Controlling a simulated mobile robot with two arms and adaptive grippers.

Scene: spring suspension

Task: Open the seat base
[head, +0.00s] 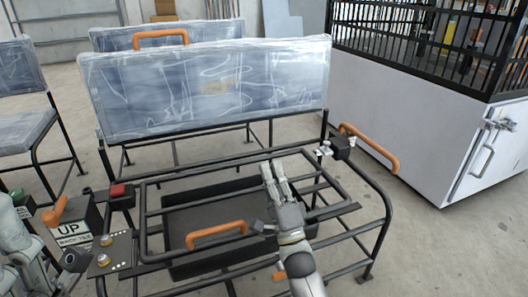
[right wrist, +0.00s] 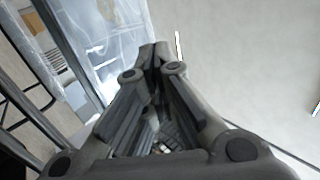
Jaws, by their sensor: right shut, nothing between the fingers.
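The seat base is a dark tubular frame (head: 145,222) that lies roughly flat in the middle of the head view, in front of a wrapped blue-grey backrest (head: 135,92). An orange handle (head: 215,235) is on its front side. A black tray (head: 185,212) shows beneath the bars. My right gripper (head: 270,175) is above the right part of the frame, its fingers pointing toward the backrest. It is shut and empty, right of the orange handle and apart from it. The right wrist view shows its closed fingers (right wrist: 158,55). Parts of my left arm show at the lower left; its fingers are unclear.
Another orange handle (head: 370,150) sticks out at the right. A white cabinet (head: 410,130) stands behind it. Bare floor lies at the right.

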